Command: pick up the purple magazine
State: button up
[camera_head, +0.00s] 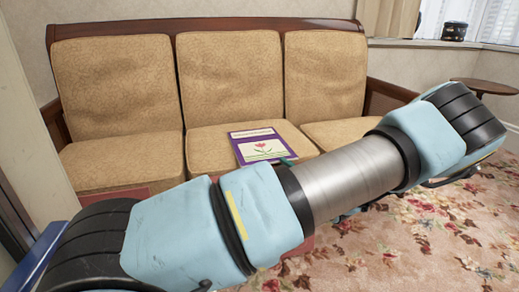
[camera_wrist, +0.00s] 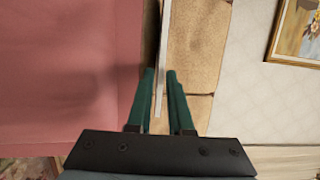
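The purple magazine (camera_head: 262,146), with a red flower on a pale cover, lies on the middle seat cushion of the sofa and slightly overhangs its front. In the wrist view the magazine (camera_wrist: 164,45) shows edge-on as a thin pale strip. My gripper (camera_wrist: 160,78) has its teal fingers on either side of that strip, with slim gaps visible beside it. In the head view only a teal fingertip (camera_head: 287,162) shows, at the magazine's lower right corner. My arm hides the rest of the gripper.
The sofa (camera_head: 115,85) has tan cushions and a wooden frame. Its reddish front (camera_wrist: 70,70) fills the left of the wrist view. A small round side table (camera_head: 487,86) stands at the right. Flowered carpet (camera_head: 420,230) lies open in front.

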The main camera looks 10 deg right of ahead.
jog(key=b+x, duration=0.2)
jog(key=x, duration=0.2)
jog(key=shift+w, duration=0.45)
jog(key=shift+w+a+r, duration=0.1)
jog(key=shift+w+a, duration=0.1)
jog(key=shift+w, duration=0.3)
grip_shut()
dwell(0.7)
